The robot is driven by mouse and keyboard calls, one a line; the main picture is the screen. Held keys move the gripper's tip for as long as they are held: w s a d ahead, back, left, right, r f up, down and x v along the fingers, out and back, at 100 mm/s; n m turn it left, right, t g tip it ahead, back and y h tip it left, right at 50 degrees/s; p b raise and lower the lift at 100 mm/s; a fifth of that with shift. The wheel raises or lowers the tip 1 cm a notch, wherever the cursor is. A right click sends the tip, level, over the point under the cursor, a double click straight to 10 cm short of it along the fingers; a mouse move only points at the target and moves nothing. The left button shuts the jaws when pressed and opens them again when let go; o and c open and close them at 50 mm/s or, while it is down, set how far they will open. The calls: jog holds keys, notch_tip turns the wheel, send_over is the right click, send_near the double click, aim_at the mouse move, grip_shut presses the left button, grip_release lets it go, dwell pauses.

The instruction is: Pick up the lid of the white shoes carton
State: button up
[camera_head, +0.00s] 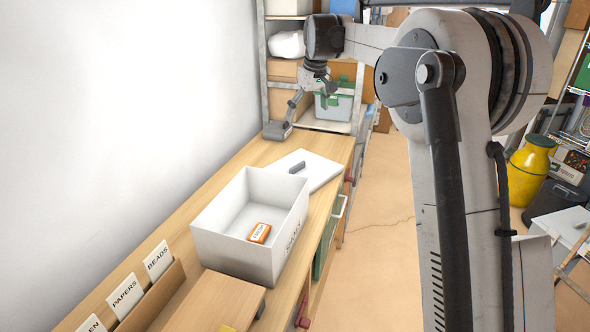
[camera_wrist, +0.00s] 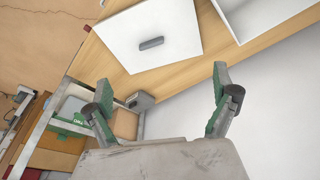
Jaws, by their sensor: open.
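The white carton (camera_head: 238,251) stands open on the wooden workbench, and its edge shows at the top right of the wrist view (camera_wrist: 264,18). The flat white lid (camera_head: 316,174) lies on the bench just beyond the carton, with a small dark grey handle (camera_head: 298,167) on top. In the wrist view the lid (camera_wrist: 140,22) and its handle (camera_wrist: 151,43) are at the top centre. My gripper (camera_head: 314,95) hangs over the far end of the bench, apart from the lid. In the wrist view its fingers (camera_wrist: 161,80) are spread wide with nothing between them.
A small orange-and-white box (camera_head: 259,233) lies inside the carton. A grey object (camera_head: 277,131) sits at the bench's far end. Wooden dividers with labelled cards (camera_head: 126,296) stand at the near end. A metal shelf (camera_head: 262,50) with boxes rises beyond the bench. A white wall borders the left.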

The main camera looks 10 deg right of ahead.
jog(key=w+f+n+g+p, duration=0.1)
jog(key=w+f, duration=0.5)
jog(key=w, duration=0.2)
jog(key=n+p, duration=0.1)
send_near(298, 165)
jog(key=shift+g+y, duration=0.3)
jog(key=shift+g, duration=0.1)
jog(key=f, duration=0.1)
jog(key=w+f, duration=0.1)
jog(key=f, duration=0.1)
jog(key=w+f, duration=0.1)
jog(key=f, duration=0.1)
jog(key=shift+a, duration=0.3)
jog(key=shift+w+f, duration=0.15)
jog(key=shift+f, duration=2.6)
jog(key=c, duration=1.2)
jog(key=shift+o, duration=0.2)
jog(key=shift+r, duration=0.1)
